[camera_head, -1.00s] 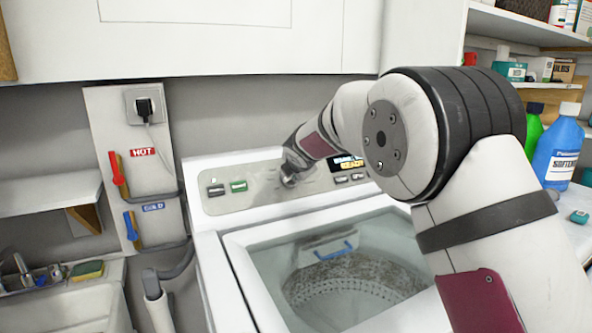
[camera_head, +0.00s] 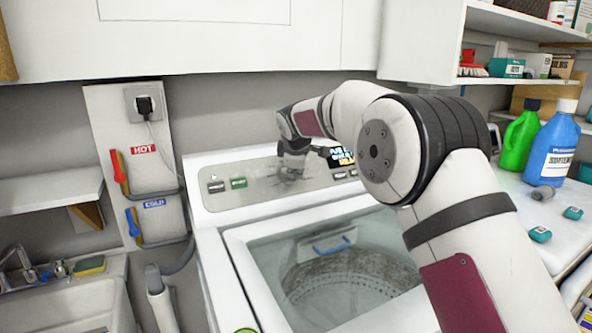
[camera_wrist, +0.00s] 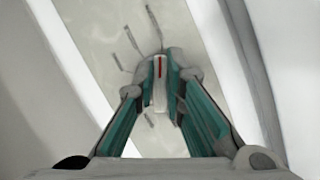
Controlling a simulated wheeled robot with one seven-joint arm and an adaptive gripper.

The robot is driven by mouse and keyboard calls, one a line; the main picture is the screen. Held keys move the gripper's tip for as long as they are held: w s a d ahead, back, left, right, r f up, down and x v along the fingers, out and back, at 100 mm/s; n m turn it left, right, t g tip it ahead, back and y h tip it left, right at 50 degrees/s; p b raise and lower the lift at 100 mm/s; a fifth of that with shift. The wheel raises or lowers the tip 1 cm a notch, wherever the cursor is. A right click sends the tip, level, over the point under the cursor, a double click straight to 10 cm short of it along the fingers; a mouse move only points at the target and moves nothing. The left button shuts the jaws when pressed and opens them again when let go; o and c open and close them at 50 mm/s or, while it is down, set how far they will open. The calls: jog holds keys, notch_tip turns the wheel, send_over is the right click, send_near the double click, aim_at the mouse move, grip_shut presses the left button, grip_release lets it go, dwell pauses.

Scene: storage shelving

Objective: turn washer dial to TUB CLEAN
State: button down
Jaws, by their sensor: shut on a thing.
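The washer (camera_head: 210,243) is a white top-loader with a grey control panel (camera_head: 215,200) at its back. In the wrist view the dial (camera_wrist: 160,68) is a pale knob with a red line on its ridge. My gripper (camera_wrist: 160,82) is shut on the dial, with one teal-lined finger on each side. Marks radiate on the panel around the dial, but their labels cannot be read. In the head view my gripper (camera_head: 292,165) is at the panel and hides the dial. The washer's display (camera_head: 341,156) is partly hidden by my arm, and its text is unclear.
The washer's clear lid (camera_head: 262,255) shows the tub below. A green bottle (camera_head: 519,140) and a blue softener bottle (camera_head: 556,145) stand at the right. Hot and cold taps (camera_head: 120,167) are on the left wall. A white cabinet (camera_head: 230,50) hangs above.

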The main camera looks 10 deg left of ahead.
jog(key=shift+f+m, duration=0.1)
jog(key=shift+m, duration=0.3)
jog(key=c, duration=1.7)
grip_release()
jog(key=shift+o, duration=0.2)
jog(key=shift+s+r, duration=0.25)
jog(key=shift+r, duration=0.2)
jog(key=v, duration=1.1)
jog(key=shift+d+r, duration=0.1)
